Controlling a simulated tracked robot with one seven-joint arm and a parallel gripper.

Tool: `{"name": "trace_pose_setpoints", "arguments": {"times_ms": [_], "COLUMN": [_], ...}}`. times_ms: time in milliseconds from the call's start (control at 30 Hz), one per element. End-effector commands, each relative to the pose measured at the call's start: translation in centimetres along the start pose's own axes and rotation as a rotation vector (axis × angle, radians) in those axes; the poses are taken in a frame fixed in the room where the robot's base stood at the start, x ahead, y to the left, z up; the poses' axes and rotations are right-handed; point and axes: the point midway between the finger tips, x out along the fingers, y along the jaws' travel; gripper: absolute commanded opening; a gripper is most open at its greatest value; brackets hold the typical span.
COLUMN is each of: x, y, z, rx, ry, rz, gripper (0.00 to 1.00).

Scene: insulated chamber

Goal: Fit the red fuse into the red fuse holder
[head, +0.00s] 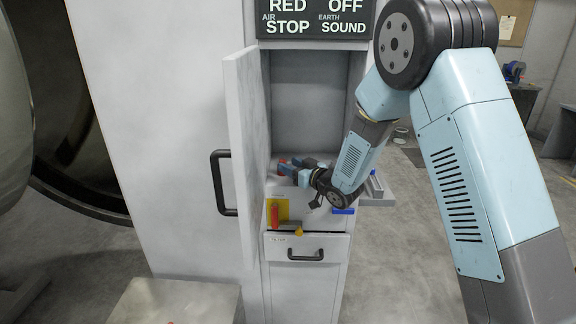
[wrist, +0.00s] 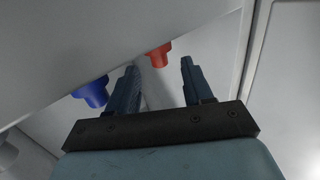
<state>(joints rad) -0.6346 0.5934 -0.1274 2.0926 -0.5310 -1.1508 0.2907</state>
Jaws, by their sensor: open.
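My gripper (head: 293,169) reaches into the open cabinet, and its fingers point left in the head view. In the wrist view my gripper (wrist: 159,75) is open with nothing between its fingers. A red stepped round piece (wrist: 158,55) lies just beyond the fingertips, nearly in line with the gap, on a pale grey surface. A small red spot (head: 282,161) shows by the fingertips in the head view. I cannot tell whether the red piece is the fuse or its holder. A blue stepped round piece (wrist: 92,93) is left of the fingers, apart from them.
The cabinet door (head: 242,150) stands open at left. A yellow plate with a red handle (head: 274,213) is at the cabinet's front, with a yellow piece (head: 298,231) and a blue piece (head: 343,211) nearby. A drawer (head: 305,250) is below. A sign (head: 315,18) is above.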

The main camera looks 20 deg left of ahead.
Motion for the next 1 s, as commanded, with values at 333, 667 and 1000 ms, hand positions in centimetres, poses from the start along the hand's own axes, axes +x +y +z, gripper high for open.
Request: {"name": "trace_pose_setpoints", "arguments": {"times_ms": [333, 667, 1000], "x": [-7.0, -11.1, -11.7], "y": [0.2, 0.1, 0.1], "z": [0.0, 0.1, 0.1], "rx": [0.001, 0.000, 0.000], "ry": [0.000, 0.001, 0.000], "rz": [0.004, 0.002, 0.001], "gripper": [0.51, 0.51, 0.51]}}
